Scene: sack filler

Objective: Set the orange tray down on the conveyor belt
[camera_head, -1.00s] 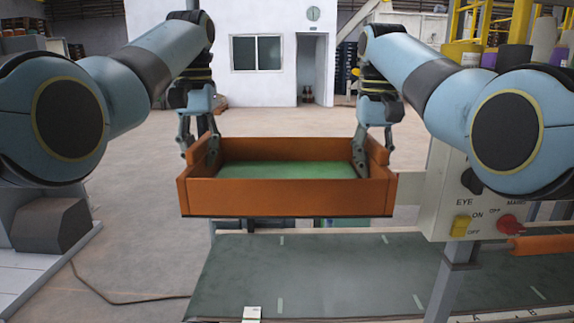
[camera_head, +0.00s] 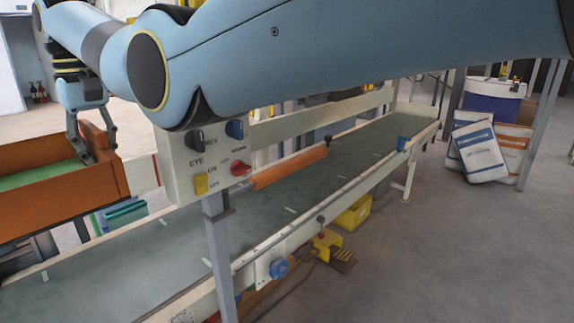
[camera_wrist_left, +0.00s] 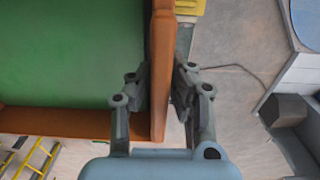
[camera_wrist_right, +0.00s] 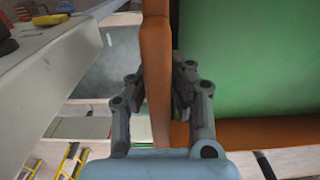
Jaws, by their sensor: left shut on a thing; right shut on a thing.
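The orange tray (camera_head: 62,200) with a green bottom is at the left edge of the head view, partly cut off, held up beyond the near end of the conveyor belt (camera_head: 130,265). My right gripper (camera_head: 92,150) is shut on the tray's right wall; the right wrist view shows its fingers on both sides of that wall (camera_wrist_right: 157,80). My left gripper (camera_wrist_left: 157,90) is shut on the opposite wall in the left wrist view; it is out of the head view. The belt is grey-green and its visible surface is bare.
A control box (camera_head: 200,160) on a post stands at the belt's side, close to the tray and my right arm. Sacks (camera_head: 480,150) and a blue-and-white bin (camera_head: 492,100) stand at the far right.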

